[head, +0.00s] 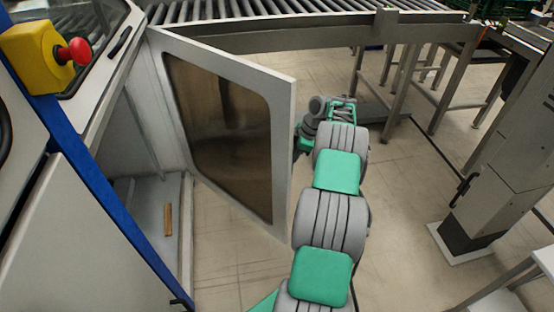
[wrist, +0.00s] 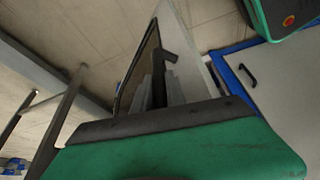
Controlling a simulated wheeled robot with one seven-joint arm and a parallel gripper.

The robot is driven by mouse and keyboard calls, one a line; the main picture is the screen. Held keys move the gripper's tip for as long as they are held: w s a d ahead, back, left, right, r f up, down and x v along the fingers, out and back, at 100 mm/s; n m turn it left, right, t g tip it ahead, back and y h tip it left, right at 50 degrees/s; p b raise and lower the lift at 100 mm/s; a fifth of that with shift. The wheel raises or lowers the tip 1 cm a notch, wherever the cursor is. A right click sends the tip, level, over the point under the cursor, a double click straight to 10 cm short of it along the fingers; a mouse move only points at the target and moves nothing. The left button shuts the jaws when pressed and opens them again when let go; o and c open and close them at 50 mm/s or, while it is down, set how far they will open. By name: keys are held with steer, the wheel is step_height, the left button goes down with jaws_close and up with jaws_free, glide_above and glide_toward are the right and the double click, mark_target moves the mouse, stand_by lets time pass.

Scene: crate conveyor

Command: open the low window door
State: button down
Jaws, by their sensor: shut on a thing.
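The low window door (head: 284,150) stands swung out from the machine in the head view, with a pale frame and a dark brownish window pane. Its hinge side is at the left, by the open cabinet. The door also shows in the wrist view (wrist: 190,50), seen at a steep angle. My gripper (wrist: 159,84) is shut on the black door handle (wrist: 158,58), with a grey finger on each side of it. In the head view my arm reaches along the door's free edge, and the gripper is hidden behind the door.
The opened cabinet (head: 150,190) shows a low shelf with a small brown piece (head: 168,219). A roller conveyor (head: 260,12) on legs runs behind the door. A grey post (head: 500,150) stands at the right. Tiled floor lies clear between the arm and the post.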

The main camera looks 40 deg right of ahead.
steer(key=shift+w+d, duration=0.3)
steer(key=shift+d, duration=0.35)
steer(key=c, duration=1.4)
jaws_free()
steer(key=shift+o, duration=0.2)
steer(key=shift+d, duration=0.1)
steer(key=p+v, duration=0.3)
steer(key=v, duration=0.4)
steer(key=shift+s+r+p, duration=0.2)
steer(key=shift+r+p, duration=0.1)
steer(key=shift+r, duration=0.05)
steer(key=shift+d, duration=0.15)
steer(key=shift+c, duration=0.4)
